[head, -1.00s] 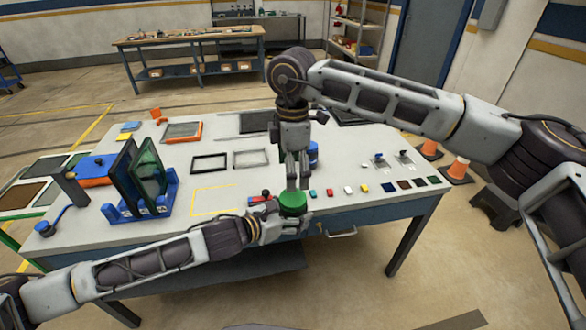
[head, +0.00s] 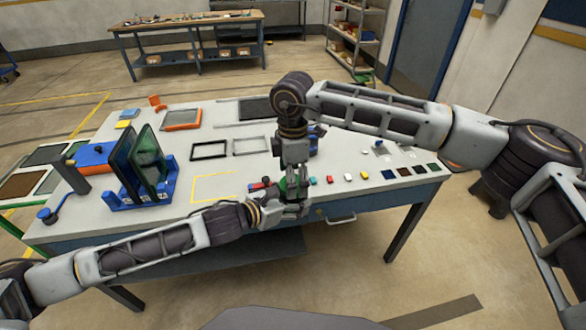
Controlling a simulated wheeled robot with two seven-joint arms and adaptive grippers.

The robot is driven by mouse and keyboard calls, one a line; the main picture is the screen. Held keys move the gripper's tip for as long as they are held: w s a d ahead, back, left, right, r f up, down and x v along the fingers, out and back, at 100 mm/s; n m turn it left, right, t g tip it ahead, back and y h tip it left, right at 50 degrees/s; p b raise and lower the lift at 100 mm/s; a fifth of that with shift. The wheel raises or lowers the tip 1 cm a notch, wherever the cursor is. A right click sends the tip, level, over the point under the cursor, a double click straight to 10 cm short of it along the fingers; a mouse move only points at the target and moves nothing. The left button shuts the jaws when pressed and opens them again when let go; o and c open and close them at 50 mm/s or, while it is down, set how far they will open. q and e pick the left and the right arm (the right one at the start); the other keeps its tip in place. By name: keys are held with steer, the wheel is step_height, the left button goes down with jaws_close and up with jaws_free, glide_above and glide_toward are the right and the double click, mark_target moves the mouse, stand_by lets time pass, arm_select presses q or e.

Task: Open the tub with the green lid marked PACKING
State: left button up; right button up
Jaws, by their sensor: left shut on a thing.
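The tub's green lid (head: 282,185) shows only as small green patches between my two grippers, at the front edge of the white table. My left gripper (head: 290,208) reaches in from the left and is shut on the tub, whose body is mostly hidden. My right gripper (head: 294,182) points straight down at the lid from above. Its fingers overlap the lid, and I cannot tell whether they grip it. The PACKING marking cannot be read.
The white table (head: 350,192) carries a blue rack (head: 140,196) with dark panels at the left. Small coloured blocks and several dark tiles (head: 404,172) lie along the right front. A yellow outlined area (head: 214,188) is clear. A blue item stands behind my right gripper.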

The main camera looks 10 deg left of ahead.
steer(key=shift+f, duration=0.4)
steer(key=c, duration=1.1)
steer(key=shift+n, duration=0.3)
